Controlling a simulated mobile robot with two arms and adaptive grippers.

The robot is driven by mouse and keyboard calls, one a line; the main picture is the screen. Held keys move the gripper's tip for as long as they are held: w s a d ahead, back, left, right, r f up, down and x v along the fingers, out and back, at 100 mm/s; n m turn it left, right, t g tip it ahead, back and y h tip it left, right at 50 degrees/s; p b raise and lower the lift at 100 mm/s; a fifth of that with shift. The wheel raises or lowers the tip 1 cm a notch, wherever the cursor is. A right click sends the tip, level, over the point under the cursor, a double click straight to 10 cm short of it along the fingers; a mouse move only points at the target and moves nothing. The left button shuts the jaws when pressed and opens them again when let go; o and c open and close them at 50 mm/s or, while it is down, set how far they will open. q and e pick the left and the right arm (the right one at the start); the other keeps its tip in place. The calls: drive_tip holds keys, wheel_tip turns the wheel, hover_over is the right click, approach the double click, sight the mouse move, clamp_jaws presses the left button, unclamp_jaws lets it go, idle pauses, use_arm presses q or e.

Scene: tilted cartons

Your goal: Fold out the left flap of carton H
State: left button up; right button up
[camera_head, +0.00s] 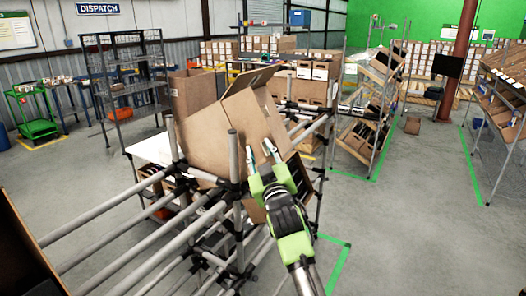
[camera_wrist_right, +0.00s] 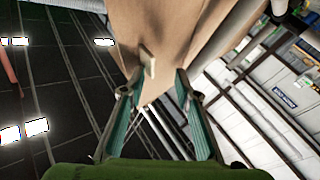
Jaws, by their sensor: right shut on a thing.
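A brown carton (camera_head: 205,135), which I take to be carton H though no letter is legible, sits tilted on the pipe rack. A flap (camera_head: 252,79) stands up at its top. My green right gripper (camera_head: 259,148) is at the carton's lower right side. In the right wrist view, the gripper's fingers (camera_wrist_right: 158,82) are at the near end of the brown cardboard (camera_wrist_right: 180,35), shut on it; which flap it is I cannot tell. A small cardboard tab (camera_wrist_right: 147,62) sticks out just ahead of the fingers. My left gripper is not in view.
Grey pipes of the rack (camera_head: 120,215) run left and below the carton, with upright posts (camera_head: 234,155) close to my right gripper. A dark carton edge (camera_head: 20,255) shows at bottom left. Shelves (camera_head: 368,110) stand to the right. The floor (camera_head: 415,220) at right is clear.

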drive_tip(key=shift+a, duration=0.4)
drive_tip(key=v, duration=1.2)
drive_tip(key=shift+d, duration=0.35)
drive_tip(key=shift+f, duration=0.1)
